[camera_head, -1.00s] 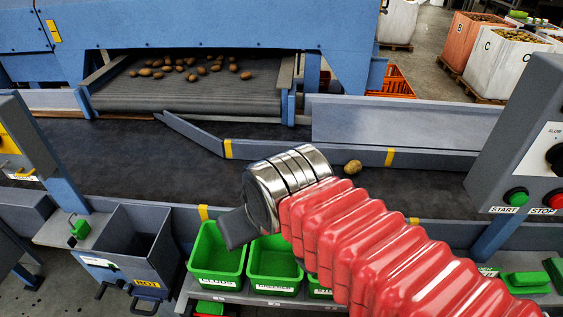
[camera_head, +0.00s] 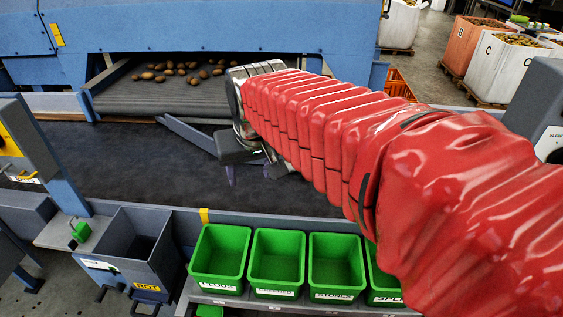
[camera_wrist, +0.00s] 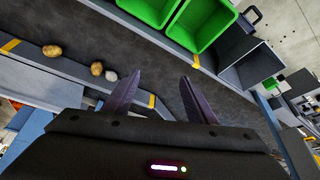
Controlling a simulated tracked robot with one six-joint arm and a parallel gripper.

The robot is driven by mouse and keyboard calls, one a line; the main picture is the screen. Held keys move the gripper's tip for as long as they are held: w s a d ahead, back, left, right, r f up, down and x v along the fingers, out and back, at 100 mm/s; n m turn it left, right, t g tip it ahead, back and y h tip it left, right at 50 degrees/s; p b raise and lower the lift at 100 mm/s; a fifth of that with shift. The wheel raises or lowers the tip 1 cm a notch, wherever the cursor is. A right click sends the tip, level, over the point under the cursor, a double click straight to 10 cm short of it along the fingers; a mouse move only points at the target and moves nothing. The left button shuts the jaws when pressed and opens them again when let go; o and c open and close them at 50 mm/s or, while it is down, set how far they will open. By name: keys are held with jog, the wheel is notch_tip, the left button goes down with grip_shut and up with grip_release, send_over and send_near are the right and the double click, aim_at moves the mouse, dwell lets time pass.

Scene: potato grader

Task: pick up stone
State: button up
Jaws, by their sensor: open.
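A small pale grey lump (camera_wrist: 111,75), which looks like the stone, lies on the dark belt in the wrist view. It touches or nearly touches a brown potato (camera_wrist: 97,68), beside the belt's side rail. My gripper (camera_wrist: 161,76) is open and empty, its two dark fingers apart with bare belt between them. The lump is outside the fingers, to the left of the left finger in that view. In the head view my gripper (camera_head: 252,178) hangs over the belt near the angled deflector. My red-sleeved arm hides the belt's right part, and the lump does not show there.
Another potato (camera_wrist: 52,51) lies farther along the rail. Several potatoes sit on the infeed conveyor (camera_head: 150,103). Green bins (camera_head: 219,232) and a grey ROT chute (camera_head: 118,221) line the near edge. An angled deflector (camera_head: 188,132) stands close to my gripper. The belt's left part is clear.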

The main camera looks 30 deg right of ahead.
jog(key=w+d+f+m+g, duration=0.1)
jog(key=w+d+f, duration=0.3)
jog(key=w+d, duration=0.5)
jog(key=w+d+f+m+g, duration=0.1)
jog(key=w+d+f+m, duration=0.2)
jog(key=w+d, duration=0.7)
notch_tip(320, 180, down, 3)
jog(key=d, duration=0.2)
jog(key=shift+d+r+m+h, duration=0.2)
jog(key=shift+d+m+h, duration=0.15)
jog(key=shift+m+h, duration=0.05)
send_over(289, 163)
jog(key=a, duration=0.1)
jog(key=f, duration=0.8)
jog(key=shift+s+f, duration=0.15)
jog(key=shift+s, duration=0.25)
jog(key=shift+s+x, duration=0.25)
jog(key=shift+x, duration=1.15)
jog(key=shift+s+x, duration=0.2)
jog(key=shift+x, duration=1.15)
jog(key=shift+w, duration=0.1)
